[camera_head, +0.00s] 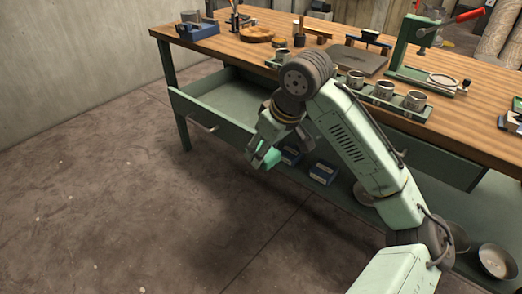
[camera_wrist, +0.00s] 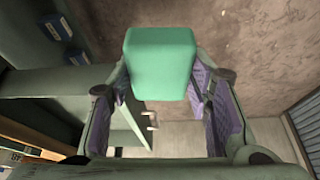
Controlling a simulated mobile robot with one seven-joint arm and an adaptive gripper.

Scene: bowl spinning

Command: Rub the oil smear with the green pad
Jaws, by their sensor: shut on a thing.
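The green pad (camera_wrist: 160,62) is a bright green block held between the two fingers of my gripper (camera_wrist: 163,88) in the wrist view. The purple inner faces of the fingers stand at its two sides. In the head view my gripper (camera_head: 259,146) hangs in front of the workbench, below its top, with the pad (camera_head: 267,158) at its end. Bare floor lies below and beside it. I cannot make out an oil smear in either view.
The workbench (camera_head: 480,135) has an open drawer (camera_head: 195,103) left of my gripper. Its top holds a rack of metal cups (camera_head: 383,90), a dark plate (camera_head: 358,60) and a green press (camera_head: 402,45). Blue boxes (camera_head: 323,172) and bowls (camera_head: 497,261) sit on the lower shelf.

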